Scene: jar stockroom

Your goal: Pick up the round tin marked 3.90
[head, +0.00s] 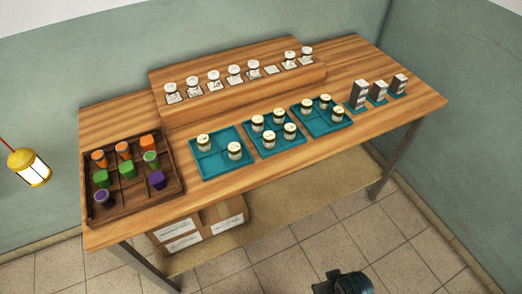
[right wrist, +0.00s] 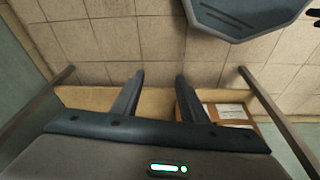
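Round tins with pale lids and gold bands stand in three teal trays on the wooden table. The left tray (head: 214,164) holds two, a back-left tin (head: 204,142) and a front-right tin (head: 235,151). The middle tray (head: 277,148) holds several, including a front tin (head: 270,139). The right tray (head: 320,127) holds three, including a front-right tin (head: 337,115). Any marks are too small to read, so I cannot tell which is 3.90. My right gripper (right wrist: 160,90) is open and empty, with floor and the lower shelf beyond it. My left gripper is out of view.
White-lidded jars (head: 234,71) with cards line a raised step (head: 240,92). A brown compartment tray (head: 132,205) with orange, green and purple jars is at left. Dark boxes (head: 359,95) stand at right. Cartons (head: 222,213) sit below. A yellow lantern (head: 30,167) hangs left.

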